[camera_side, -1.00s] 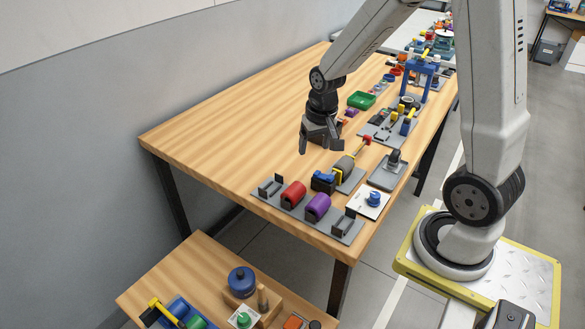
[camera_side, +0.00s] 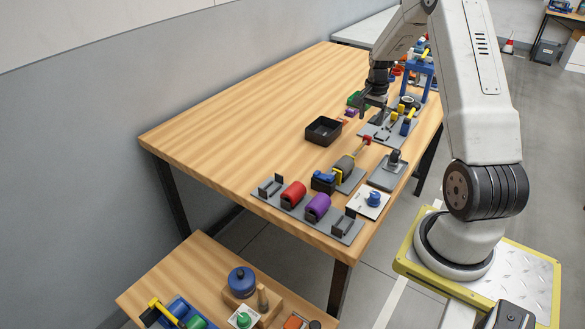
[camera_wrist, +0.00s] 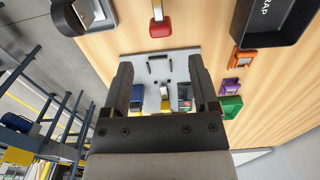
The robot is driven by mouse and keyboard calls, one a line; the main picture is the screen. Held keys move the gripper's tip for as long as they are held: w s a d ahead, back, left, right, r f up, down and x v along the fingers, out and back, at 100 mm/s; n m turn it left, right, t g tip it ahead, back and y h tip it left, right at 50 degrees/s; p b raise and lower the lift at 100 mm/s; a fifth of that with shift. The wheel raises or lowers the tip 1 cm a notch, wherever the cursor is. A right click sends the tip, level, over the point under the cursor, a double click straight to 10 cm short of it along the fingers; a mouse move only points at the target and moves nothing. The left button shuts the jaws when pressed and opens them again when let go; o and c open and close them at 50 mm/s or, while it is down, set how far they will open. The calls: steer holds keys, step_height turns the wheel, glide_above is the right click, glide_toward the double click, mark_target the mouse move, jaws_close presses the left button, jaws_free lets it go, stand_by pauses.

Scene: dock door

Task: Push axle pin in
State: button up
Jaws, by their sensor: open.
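My gripper (camera_side: 374,112) is open and hangs over the grey plate (camera_side: 374,138) near the table's right edge. In the wrist view nothing is between the fingers of my gripper (camera_wrist: 160,68); the grey plate (camera_wrist: 152,72) lies beyond them. The plate bears small black parts, a blue block (camera_wrist: 139,90) at left, a yellow piece (camera_wrist: 164,103) in the middle and a dark part with red and green at right. In the side view a blue part (camera_side: 406,127) stands at the plate's right. I cannot tell which piece is the axle pin.
A black scrap tray (camera_side: 323,131) stands left of the plate; it also shows in the wrist view (camera_wrist: 268,25). A red-tipped tool (camera_side: 366,141) lies nearer the front. A blue frame (camera_side: 420,70) stands behind. The table's left is clear.

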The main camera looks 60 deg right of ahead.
mark_target(368, 136)
steer(key=shift+f, duration=3.9)
jaws_close()
